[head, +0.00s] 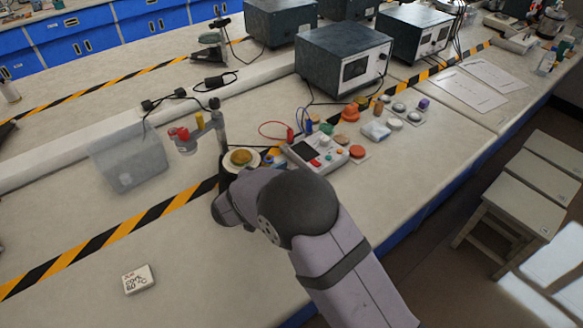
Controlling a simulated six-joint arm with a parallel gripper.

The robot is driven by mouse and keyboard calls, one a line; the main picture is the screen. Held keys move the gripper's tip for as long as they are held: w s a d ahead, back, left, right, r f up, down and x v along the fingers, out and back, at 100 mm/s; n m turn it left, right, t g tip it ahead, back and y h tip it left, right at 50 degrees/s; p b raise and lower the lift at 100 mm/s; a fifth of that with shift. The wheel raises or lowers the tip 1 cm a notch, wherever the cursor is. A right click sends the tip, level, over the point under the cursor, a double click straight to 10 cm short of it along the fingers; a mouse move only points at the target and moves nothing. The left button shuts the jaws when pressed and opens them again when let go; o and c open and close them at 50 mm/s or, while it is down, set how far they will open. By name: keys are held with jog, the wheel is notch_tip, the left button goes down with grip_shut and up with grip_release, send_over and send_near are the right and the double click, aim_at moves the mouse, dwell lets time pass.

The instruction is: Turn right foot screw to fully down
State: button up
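My arm reaches in from the lower right to the bench, its wrist beside a small apparatus. The dark end part by the wrist seems to be my gripper (228,182); its fingers cannot be made out, nor whether it holds anything. Just behind it is a round cream piece with a brass-coloured top (241,157). I cannot pick out the right foot screw; my arm covers part of this spot.
A white control box (316,152) with a dark screen and coloured knobs sits close to the right. A translucent box (130,165) stands to the left. A small white labelled block (138,279) lies at the front left. Dark instrument cases (344,60) stand behind. The front left bench is mostly clear.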

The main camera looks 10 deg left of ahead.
jog(key=p+v, duration=0.3)
jog(key=v, duration=0.2)
jog(key=shift+s+a+r, duration=0.1)
jog(key=shift+s+r, duration=0.05)
jog(key=shift+r, duration=0.05)
jog(key=shift+s+a+r+p, duration=0.1)
jog(key=shift+s+a+p, duration=0.05)
jog(key=shift+s+p, duration=0.45)
jog(key=shift+s, duration=0.1)
